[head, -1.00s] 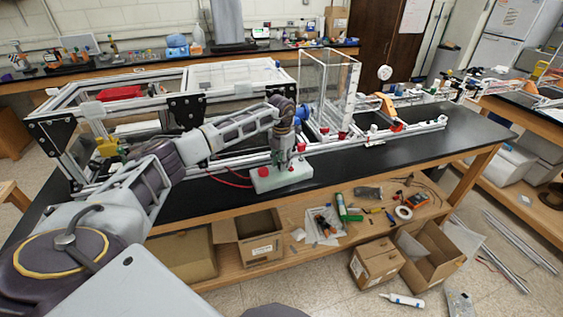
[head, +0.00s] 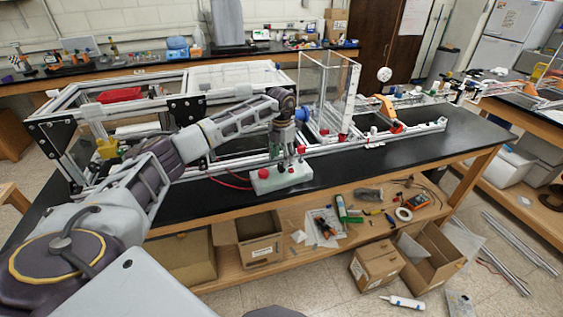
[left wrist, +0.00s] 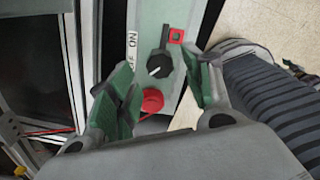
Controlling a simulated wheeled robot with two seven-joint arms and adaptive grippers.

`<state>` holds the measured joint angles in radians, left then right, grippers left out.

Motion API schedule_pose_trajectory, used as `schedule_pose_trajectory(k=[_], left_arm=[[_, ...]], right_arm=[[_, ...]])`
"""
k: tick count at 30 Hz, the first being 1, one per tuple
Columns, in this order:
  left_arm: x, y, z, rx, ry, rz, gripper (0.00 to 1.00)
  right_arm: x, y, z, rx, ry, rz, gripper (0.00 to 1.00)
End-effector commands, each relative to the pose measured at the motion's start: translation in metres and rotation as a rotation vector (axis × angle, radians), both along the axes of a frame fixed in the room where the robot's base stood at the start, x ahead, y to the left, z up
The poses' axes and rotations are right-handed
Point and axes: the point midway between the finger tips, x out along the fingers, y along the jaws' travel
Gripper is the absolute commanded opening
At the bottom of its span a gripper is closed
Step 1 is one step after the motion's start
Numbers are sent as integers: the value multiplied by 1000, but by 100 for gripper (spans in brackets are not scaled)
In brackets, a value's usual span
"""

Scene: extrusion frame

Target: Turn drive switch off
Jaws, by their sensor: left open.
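The pale green control box (head: 284,180) sits at the front edge of the black bench. In the left wrist view its face (left wrist: 149,28) carries a black rotary knob (left wrist: 158,65) with a white pointer mark, beside a partly readable white label (left wrist: 131,45). A round red button (left wrist: 152,100) is nearer the gripper's base, and a small red square part (left wrist: 176,36) is beyond the knob. My left gripper (left wrist: 167,75) is open above the box, its green-padded fingers on either side of the knob. Contact cannot be told. My left gripper also shows above the box in the head view (head: 286,152).
The aluminium extrusion frame (head: 235,162) stands behind the box. A clear-walled tank (head: 327,88) is to the right. A red cable (head: 228,184) runs left of the box. The right front of the bench top (head: 400,158) is clear. Open cardboard boxes (head: 260,237) sit below.

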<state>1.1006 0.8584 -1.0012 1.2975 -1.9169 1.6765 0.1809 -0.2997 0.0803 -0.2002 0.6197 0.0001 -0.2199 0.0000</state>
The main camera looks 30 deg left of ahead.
Motion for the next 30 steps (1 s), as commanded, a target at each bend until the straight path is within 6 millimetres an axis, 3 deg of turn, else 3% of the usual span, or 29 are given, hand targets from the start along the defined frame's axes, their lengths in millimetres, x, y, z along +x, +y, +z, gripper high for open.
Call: schedule_pose_trajectory(k=[15,30], left_arm=[[1,0,73,0,-3,1,51],[0,0,85,-1,-1,1,51]], right_arm=[[0,0,0,0,0,0,40],[0,0,0,0,0,0,40]])
